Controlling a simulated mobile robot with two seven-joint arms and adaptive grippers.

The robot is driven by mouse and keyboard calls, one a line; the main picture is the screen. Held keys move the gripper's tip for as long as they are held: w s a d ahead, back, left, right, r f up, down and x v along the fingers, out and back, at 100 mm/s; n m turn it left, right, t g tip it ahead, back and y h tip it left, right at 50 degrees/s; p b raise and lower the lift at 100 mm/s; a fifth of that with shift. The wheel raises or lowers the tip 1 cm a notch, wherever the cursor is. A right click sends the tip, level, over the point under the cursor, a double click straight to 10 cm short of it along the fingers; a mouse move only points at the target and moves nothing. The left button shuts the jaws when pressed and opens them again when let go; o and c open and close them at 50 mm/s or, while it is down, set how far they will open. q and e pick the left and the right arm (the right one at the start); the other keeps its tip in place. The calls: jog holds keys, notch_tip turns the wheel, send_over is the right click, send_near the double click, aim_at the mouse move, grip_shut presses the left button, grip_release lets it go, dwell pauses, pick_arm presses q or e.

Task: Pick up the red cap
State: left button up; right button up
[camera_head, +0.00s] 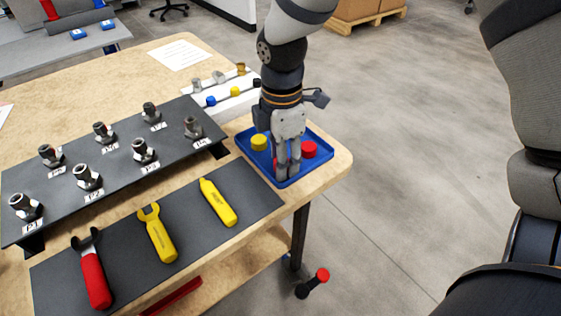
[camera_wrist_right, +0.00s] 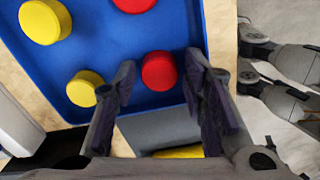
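A blue tray (camera_head: 326,161) sits on the table's near right corner and holds red and yellow caps. My right gripper (camera_head: 283,176) points down into it. In the right wrist view, my right gripper (camera_wrist_right: 160,75) is open, with a red cap (camera_wrist_right: 159,71) between its fingertips and gaps showing on both sides. In the head view this cap is mostly hidden behind the fingers. A second red cap (camera_head: 309,149) lies to their right; a red cap (camera_wrist_right: 134,3) also shows at the top of the wrist view. My left gripper is not in view.
A yellow cap (camera_head: 259,142) lies left of the gripper; in the wrist view another yellow cap (camera_wrist_right: 84,88) is close to the left finger. A dark mat (camera_head: 190,225) with tools and a black rack (camera_head: 120,165) with labelled fittings stand left of the tray.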

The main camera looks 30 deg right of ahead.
jog(key=shift+r, duration=0.15)
jog(key=c, duration=0.5)
